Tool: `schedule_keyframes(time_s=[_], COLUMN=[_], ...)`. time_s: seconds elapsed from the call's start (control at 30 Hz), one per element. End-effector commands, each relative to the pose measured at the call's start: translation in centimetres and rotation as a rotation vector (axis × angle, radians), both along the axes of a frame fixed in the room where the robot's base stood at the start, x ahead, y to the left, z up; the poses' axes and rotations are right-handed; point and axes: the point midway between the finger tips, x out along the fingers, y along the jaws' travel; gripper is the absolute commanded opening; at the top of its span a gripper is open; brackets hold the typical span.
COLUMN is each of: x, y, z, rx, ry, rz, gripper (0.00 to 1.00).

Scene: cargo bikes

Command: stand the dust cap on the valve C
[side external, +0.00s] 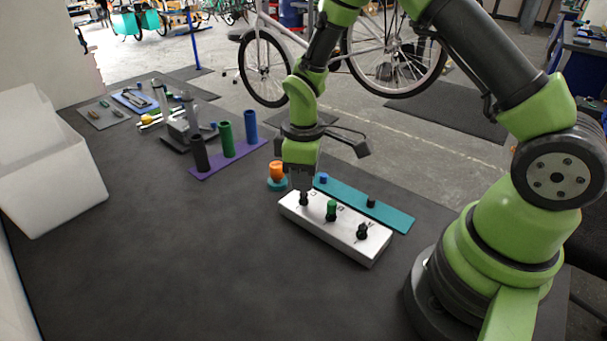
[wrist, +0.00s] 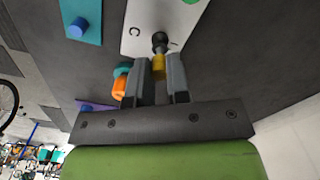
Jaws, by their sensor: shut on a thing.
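In the wrist view my gripper (wrist: 160,66) is shut on a small yellow dust cap (wrist: 158,67). A black valve (wrist: 160,42) stands beside the printed C on the white block (wrist: 133,45), directly in line with the cap. Whether the cap touches the valve or sits on it, I cannot tell. In the side view the fingers hide the cap, and the black valve (side external: 304,199) shows just under them.
A teal strip (side external: 385,212) behind holds a blue cap (side external: 323,179) and a black one (side external: 371,202). An orange-and-teal object (side external: 277,172) stands close left.

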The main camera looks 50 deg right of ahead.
Motion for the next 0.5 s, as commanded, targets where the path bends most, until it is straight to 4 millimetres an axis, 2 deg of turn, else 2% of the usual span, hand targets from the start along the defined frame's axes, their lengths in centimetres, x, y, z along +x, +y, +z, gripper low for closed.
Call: schedule_keyframes(time_s=[0.5], x=[0.01], y=[0.0], z=[-0.56], rx=[0.0], ry=[0.0], rz=[0.001], gripper=[0.0])
